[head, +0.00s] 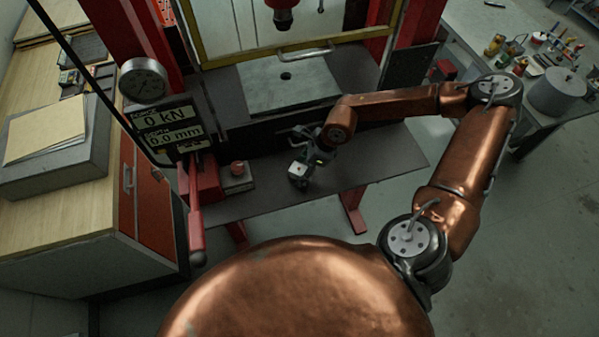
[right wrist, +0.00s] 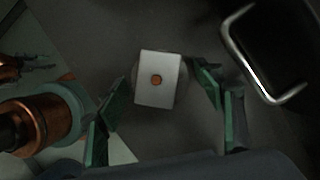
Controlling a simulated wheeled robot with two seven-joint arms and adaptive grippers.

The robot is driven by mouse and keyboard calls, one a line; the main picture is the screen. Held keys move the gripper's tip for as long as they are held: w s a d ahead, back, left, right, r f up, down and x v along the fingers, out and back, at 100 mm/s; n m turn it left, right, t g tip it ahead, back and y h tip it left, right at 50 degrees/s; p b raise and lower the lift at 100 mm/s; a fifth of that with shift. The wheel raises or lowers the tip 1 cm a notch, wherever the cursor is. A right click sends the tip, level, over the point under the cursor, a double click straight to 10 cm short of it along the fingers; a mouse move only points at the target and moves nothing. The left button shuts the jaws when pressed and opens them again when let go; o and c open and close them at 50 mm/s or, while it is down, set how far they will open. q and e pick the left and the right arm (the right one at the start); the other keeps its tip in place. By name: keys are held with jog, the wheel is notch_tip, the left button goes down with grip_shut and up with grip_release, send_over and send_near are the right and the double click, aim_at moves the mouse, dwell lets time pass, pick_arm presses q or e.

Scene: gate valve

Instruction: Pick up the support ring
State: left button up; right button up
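A pale square-topped piece (right wrist: 146,92) with a copper-coloured centre lies on the dark surface in the right wrist view. A greyish rounded edge shows at its sides, probably the support ring; I cannot tell for sure. In the head view the pale piece (head: 298,169) shows on the dark bench at my right gripper (head: 304,167). My right gripper (right wrist: 160,75) is open, its green-padded fingers to the left and right of the piece, with gaps visible in the wrist view. My left gripper is in neither view.
The dark bench (head: 390,165) belongs to a red press frame. A plate (head: 290,88) with a metal handle stands behind. A small block with a reddish round top (head: 237,168) and a red lever (head: 194,210) stand left. The bench right of my gripper is clear.

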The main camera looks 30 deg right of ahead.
jog(key=c, duration=1.4)
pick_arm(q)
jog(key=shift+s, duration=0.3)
pick_arm(e)
jog(key=shift+w+r, duration=0.1)
jog(key=shift+r, duration=0.1)
